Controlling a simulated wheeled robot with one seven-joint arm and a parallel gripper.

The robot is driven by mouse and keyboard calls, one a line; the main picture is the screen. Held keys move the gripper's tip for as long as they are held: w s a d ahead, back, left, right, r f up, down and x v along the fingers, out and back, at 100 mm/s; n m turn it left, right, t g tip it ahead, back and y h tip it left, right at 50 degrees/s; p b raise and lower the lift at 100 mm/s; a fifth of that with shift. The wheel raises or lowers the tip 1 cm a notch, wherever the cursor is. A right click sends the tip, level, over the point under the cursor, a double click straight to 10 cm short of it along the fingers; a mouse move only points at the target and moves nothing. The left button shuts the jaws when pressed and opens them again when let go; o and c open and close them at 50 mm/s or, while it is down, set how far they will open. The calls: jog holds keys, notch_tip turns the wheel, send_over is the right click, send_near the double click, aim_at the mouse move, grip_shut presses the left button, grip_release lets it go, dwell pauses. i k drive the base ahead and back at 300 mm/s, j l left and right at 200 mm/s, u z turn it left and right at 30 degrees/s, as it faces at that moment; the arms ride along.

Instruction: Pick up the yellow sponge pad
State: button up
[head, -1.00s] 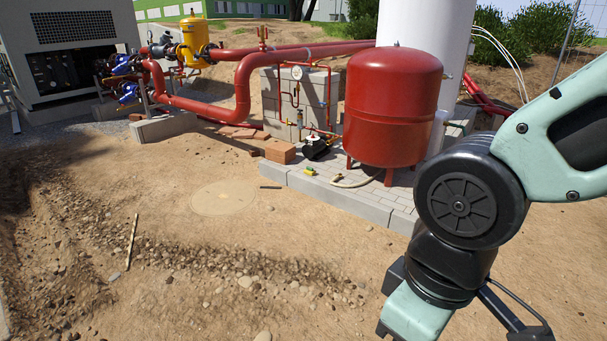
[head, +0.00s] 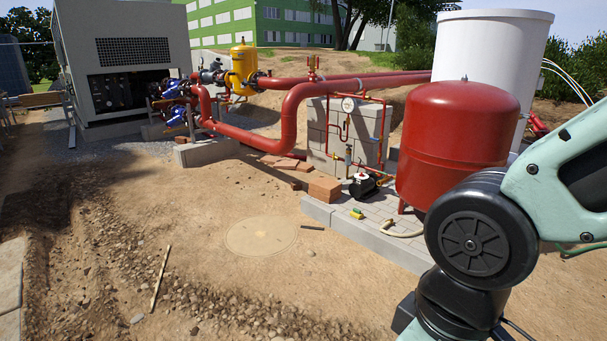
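A small yellow and green block, which looks like the sponge pad (head: 356,214), lies on the paved slab (head: 345,222) near its front edge. It is left of the red tank and in front of a small black pump. It is too small here to make out details. My arm stands at the right of the head view, well to the right of the pad and apart from it. My gripper is outside the frame, below the bottom edge.
A red tank (head: 455,140), a black pump (head: 363,186) and a pale hose (head: 402,232) stand or lie on the slab. A brick block (head: 325,189) sits at its left corner. Open sand with a round cover (head: 262,237) and a wooden stick (head: 160,278) lies in front.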

aim_at(355, 214)
jog(key=i, duration=5.2)
